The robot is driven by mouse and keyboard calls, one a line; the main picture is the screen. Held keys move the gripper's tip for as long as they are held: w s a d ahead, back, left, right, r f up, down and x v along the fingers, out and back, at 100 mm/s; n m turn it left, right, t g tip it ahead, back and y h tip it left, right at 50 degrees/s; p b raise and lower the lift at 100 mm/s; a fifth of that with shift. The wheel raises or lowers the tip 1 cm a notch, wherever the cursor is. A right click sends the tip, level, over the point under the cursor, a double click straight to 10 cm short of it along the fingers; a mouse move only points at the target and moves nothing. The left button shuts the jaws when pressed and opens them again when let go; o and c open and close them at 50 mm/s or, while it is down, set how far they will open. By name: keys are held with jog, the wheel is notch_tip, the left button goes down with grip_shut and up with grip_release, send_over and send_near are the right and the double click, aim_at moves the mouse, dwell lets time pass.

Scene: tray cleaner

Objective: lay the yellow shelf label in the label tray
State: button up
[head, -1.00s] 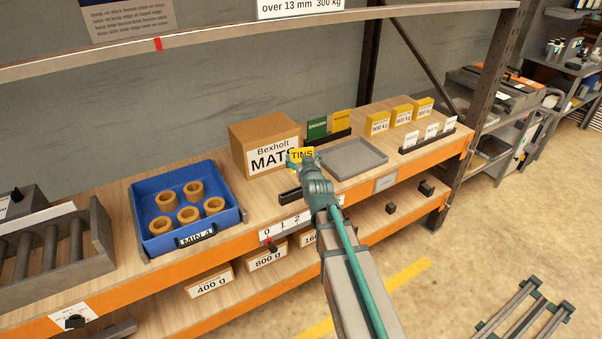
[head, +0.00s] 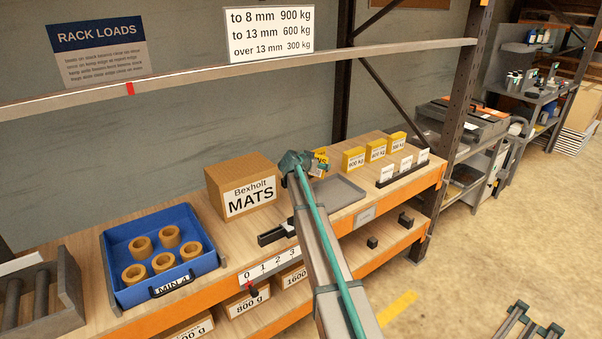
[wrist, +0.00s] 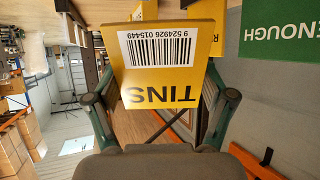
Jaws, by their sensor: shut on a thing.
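My gripper (head: 307,162) is shut on the yellow shelf label (head: 320,166), above the shelf. In the wrist view the label (wrist: 172,70) shows a barcode and the word TINS upside down, with a finger of my gripper (wrist: 160,88) at each side. The label tray appears to be the shallow grey tray (head: 352,192) on the shelf. Its visible floor is bare; my arm and gripper hide its left part. The label is above the tray's back left side, apart from it as far as I can tell.
A Bexholt MATS box (head: 243,188) stands left of the tray. A blue bin (head: 118,243) with rings is at left.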

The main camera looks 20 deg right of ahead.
jog(key=shift+s+d+m+g+h, duration=0.15)
jog(key=shift+s+d+m+g, duration=0.3)
jog(key=shift+s+m+g, duration=0.35)
jog(key=shift+s+d+m+g+h, duration=0.1)
jog(key=shift+s+d+m+g, duration=0.45)
jog(key=shift+m+g, duration=0.25)
jog(key=shift+s+d+m+g+h, duration=0.15)
jog(key=shift+s+d+m+g, duration=0.25)
jog(key=shift+s+m+g, duration=0.4)
jog(key=shift+w+f+b, duration=0.1)
jog(key=shift+f+b, duration=0.05)
jog(key=shift+b, duration=0.4)
jog(key=b, duration=0.7)
send_over(326, 197)
jog(key=shift+f, duration=4.6)
jog(key=o, duration=0.9)
jog(key=v, duration=1.2)
